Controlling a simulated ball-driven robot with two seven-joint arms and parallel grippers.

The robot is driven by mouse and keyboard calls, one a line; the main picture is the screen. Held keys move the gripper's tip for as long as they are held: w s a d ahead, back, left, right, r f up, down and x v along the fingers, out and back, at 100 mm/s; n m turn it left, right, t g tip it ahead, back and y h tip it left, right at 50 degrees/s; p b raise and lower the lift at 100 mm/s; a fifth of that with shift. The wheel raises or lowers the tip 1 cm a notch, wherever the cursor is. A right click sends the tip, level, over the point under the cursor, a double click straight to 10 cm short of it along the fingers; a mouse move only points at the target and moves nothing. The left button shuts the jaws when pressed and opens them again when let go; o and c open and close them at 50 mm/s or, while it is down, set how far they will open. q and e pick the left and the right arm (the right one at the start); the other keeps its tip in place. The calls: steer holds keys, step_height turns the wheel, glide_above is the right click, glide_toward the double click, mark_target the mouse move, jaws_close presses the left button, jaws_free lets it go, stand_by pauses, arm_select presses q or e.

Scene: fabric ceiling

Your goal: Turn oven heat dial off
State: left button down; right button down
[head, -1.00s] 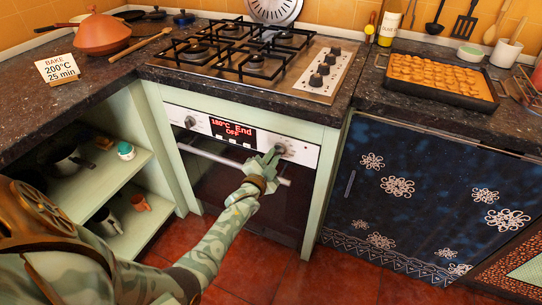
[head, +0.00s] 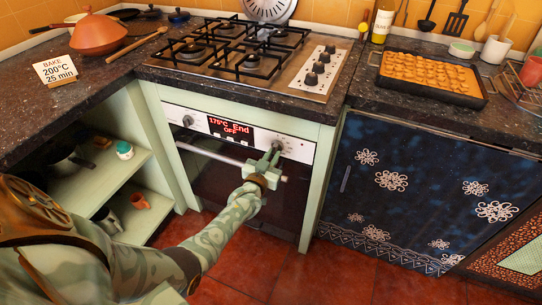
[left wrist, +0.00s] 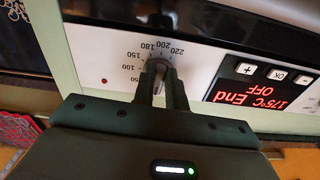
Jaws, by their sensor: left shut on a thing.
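The oven (head: 215,185) is built in under the hob, with its control panel along the top. My left gripper (head: 270,158) is shut on the heat dial (head: 277,145), the right-hand knob of the panel. In the left wrist view the dial (left wrist: 158,68) sits between the two fingers (left wrist: 161,85), with numbers up to 220 printed around it. The fingers hide part of the dial, and I cannot tell its exact pointer position. The red display (head: 231,128) reads 175°C, End, OFF. My right gripper is not in view.
A second knob (head: 187,121) is at the panel's left end. The oven door handle (head: 210,152) runs just below the panel, close to my left gripper. A card (head: 55,70) on the counter reads BAKE 200°C 25 min. A full baking tray (head: 484,101) stands on the right counter.

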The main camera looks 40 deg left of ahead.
arm_select(q)
steer(key=shift+s+d+f+n, duration=0.1)
steer(key=shift+f+n, duration=0.1)
steer(key=shift+n, duration=0.3)
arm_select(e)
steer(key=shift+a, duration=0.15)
arm_select(q)
steer(key=c, duration=1.4)
jaws_free()
steer(key=shift+c, duration=0.2)
steer(key=shift+r, duration=0.1)
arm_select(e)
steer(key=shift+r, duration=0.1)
